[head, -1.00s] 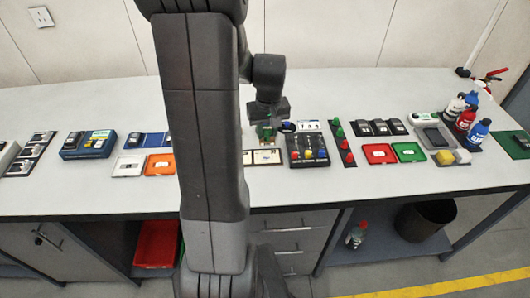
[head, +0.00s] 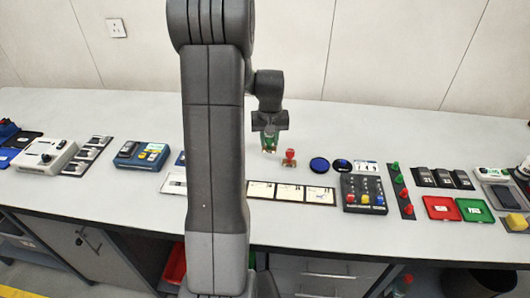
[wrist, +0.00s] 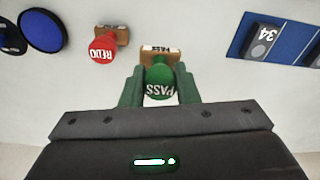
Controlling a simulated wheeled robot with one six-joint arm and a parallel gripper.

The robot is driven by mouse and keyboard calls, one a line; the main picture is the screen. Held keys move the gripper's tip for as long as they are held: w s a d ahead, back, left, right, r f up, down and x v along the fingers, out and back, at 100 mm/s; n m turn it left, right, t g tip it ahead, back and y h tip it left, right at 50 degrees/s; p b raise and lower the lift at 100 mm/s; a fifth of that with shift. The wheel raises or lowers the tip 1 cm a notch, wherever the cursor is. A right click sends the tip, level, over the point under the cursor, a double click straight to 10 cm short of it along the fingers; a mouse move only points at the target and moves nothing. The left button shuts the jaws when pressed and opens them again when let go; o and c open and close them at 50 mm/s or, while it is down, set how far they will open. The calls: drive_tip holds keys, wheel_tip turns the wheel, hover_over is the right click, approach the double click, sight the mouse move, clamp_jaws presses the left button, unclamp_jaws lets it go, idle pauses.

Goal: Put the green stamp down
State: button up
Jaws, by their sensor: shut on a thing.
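The green stamp, with a round green knob marked PASS (wrist: 160,88) and a wooden base (wrist: 160,54), is between the fingers of my gripper (wrist: 160,90). The gripper is shut on its knob. In the head view my gripper (head: 269,141) points down over the table behind the white cards, the stamp partly hidden by the fingers. I cannot tell whether its base touches the table. A red stamp marked REDO (wrist: 103,48) stands upright just beside it, apart from the fingers; it also shows in the head view (head: 290,157).
Round ink pads, one blue (head: 319,165), lie right of the red stamp. A row of white cards (head: 290,193) and a control box with coloured knobs (head: 363,193) lie nearer the front. The white table (head: 300,115) is clear behind the stamps.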

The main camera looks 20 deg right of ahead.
sight(269, 148)
drive_tip(key=shift+f+p, duration=0.3)
drive_tip(key=shift+f, duration=2.25)
drive_tip(key=shift+f, duration=0.1)
drive_tip(key=shift+f, duration=0.2)
drive_tip(key=o, duration=0.8)
drive_tip(key=shift+r, duration=0.15)
drive_tip(key=r, duration=0.4)
drive_tip(key=s+r, duration=0.1)
drive_tip(key=r, duration=0.3)
drive_tip(key=r+b, duration=0.1)
drive_tip(key=r, duration=0.3)
drive_tip(key=shift+s+a+r, duration=0.1)
drive_tip(key=shift+s+a, duration=0.1)
drive_tip(key=shift+a, duration=0.05)
